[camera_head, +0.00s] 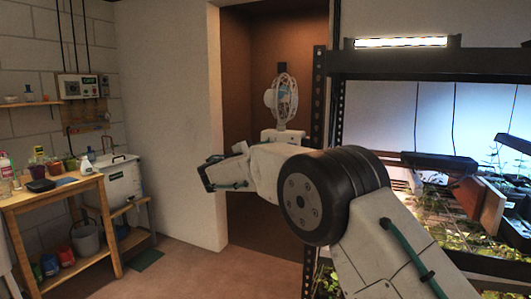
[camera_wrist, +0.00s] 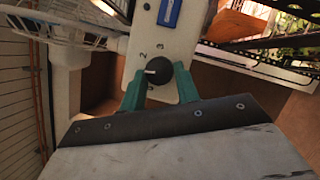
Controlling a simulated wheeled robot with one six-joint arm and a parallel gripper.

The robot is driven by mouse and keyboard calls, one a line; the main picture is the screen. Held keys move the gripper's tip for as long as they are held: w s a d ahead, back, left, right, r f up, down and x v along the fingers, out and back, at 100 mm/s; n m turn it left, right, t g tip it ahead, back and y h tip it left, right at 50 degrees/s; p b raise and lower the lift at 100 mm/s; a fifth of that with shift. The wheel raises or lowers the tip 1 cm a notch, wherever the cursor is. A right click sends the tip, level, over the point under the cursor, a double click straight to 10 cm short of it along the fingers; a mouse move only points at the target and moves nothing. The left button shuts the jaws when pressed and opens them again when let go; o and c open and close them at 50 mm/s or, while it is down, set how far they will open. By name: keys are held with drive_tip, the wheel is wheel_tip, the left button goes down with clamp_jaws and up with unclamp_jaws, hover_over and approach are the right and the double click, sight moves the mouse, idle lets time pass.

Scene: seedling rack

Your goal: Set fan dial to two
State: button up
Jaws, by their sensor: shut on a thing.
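The fan dial (camera_wrist: 158,71) is a round black knob with a white pointer mark, on a pale panel (camera_wrist: 183,37) in the wrist view. The digits 2 and 3 show above the knob, and a 0 shows below it. The pointer faces left, toward my left finger; no digit is visible there. My gripper (camera_wrist: 159,76) has its green fingers on both sides of the knob, shut on it. The white caged fan (camera_head: 283,98) stands in the alcove in the head view; part of it (camera_wrist: 62,30) shows upper left in the wrist view. My gripper's fingertips are not clear in the head view.
A blue part (camera_wrist: 169,12) sits on the panel above the dial. The seedling rack (camera_head: 319,100) with lit shelves stands right of the alcove. A wooden workbench (camera_head: 60,191) stands at the left.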

drive_tip(key=shift+r+m+g+y, duration=0.15)
drive_tip(key=shift+m+g, duration=0.3)
drive_tip(key=shift+m, duration=0.7)
drive_tip(key=shift+r+m+g+y, duration=0.1)
drive_tip(key=shift+m+g+y, duration=0.25)
drive_tip(key=shift+m, duration=0.75)
drive_tip(key=shift+r+m+g+y, duration=0.1)
drive_tip(key=shift+m+g, duration=0.4)
drive_tip(key=shift+m, duration=0.65)
drive_tip(key=shift+f, duration=0.1)
drive_tip(key=o, duration=1)
drive_tip(key=shift+c, duration=0.2)
drive_tip(key=shift+a, duration=0.1)
drive_tip(key=v, duration=0.7)
drive_tip(key=shift+s+a, duration=0.2)
drive_tip(key=shift+s, duration=0.05)
